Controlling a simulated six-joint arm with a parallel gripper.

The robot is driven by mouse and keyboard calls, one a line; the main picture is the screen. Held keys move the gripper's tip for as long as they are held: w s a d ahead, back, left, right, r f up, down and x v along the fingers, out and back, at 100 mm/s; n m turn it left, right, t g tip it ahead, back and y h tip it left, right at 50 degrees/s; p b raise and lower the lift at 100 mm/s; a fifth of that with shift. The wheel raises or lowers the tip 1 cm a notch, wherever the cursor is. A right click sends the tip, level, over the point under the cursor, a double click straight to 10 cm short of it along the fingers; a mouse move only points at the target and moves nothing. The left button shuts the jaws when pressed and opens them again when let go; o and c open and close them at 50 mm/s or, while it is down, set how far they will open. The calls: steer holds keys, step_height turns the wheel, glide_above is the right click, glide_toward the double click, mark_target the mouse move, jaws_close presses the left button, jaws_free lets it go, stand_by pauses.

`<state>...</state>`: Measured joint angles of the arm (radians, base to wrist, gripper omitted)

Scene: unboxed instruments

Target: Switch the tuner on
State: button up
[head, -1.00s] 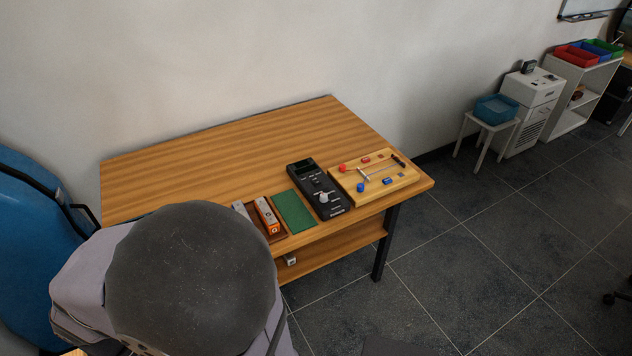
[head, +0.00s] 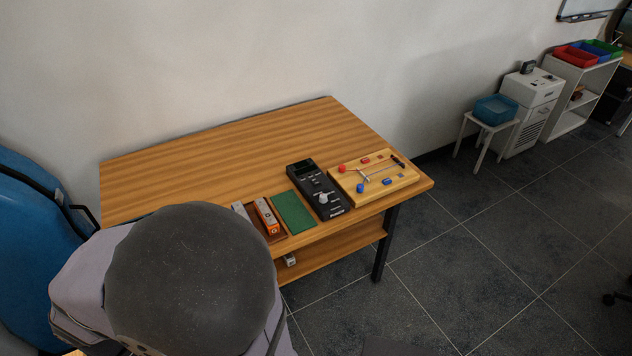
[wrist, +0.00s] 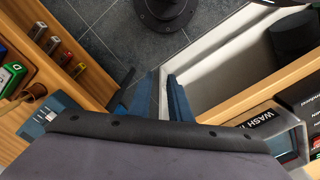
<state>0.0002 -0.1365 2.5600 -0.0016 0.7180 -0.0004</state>
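The black device with a small screen, a pale knob and buttons, which looks like the tuner (head: 328,207), lies on the wooden table (head: 200,178) in the head view. Its screen looks dark, and its switch is too small to make out. I cannot recognise it in the wrist view. My gripper (wrist: 164,74) shows there as two blue fingers with a narrow gap and nothing between them. It points over dark floor and a pale trough, apart from the device. The gripper is not visible in the head view.
A wooden board with knobs and rods (head: 390,183) lies right of the device. A green mat (head: 294,212) and an orange-and-white item (head: 267,217) lie left. The table's back is clear. The wrist view shows a wooden rack (wrist: 50,75) and a "WASH" label (wrist: 262,118).

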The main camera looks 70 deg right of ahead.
steer(key=shift+d, duration=0.1)
jaws_close()
steer(key=s+d+f+m+g+y+b, duration=0.1)
steer(key=s+d+f+m+b, duration=0.4)
steer(key=s+d+f+m, duration=0.45)
steer(key=s+d+f+m+y+b, duration=0.1)
steer(key=s+d+f+m+b, duration=0.4)
steer(key=d, duration=0.7)
steer(key=s+d+f+g+h+b, duration=0.1)
steer(key=s+d+f+h+b, duration=0.2)
steer(key=s+d, duration=0.9)
steer(key=s+d+f+g+h+b, duration=0.1)
steer(key=s+d+f+h+b, duration=0.15)
steer(key=s+d, duration=1)
steer(key=w+d+r+n+t+h, duration=0.2)
steer(key=d+r+h, duration=0.2)
steer(key=d+r, duration=0.3)
steer(key=w+d+r+n+t+h, duration=0.1)
steer(key=w+d+r+h, duration=0.25)
steer(key=d, duration=0.55)
steer(key=w+a+r+n+t, duration=0.1)
steer(key=w+r+t, duration=0.3)
steer(key=w, duration=0.3)
steer(key=w+a+r+n+t+y, duration=0.1)
steer(key=w+r+t, duration=0.3)
steer(key=w, duration=0.4)
steer(key=shift+a+r+t, duration=0.15)
steer(key=shift+r+t, duration=0.1)
steer(key=shift+t, duration=0.65)
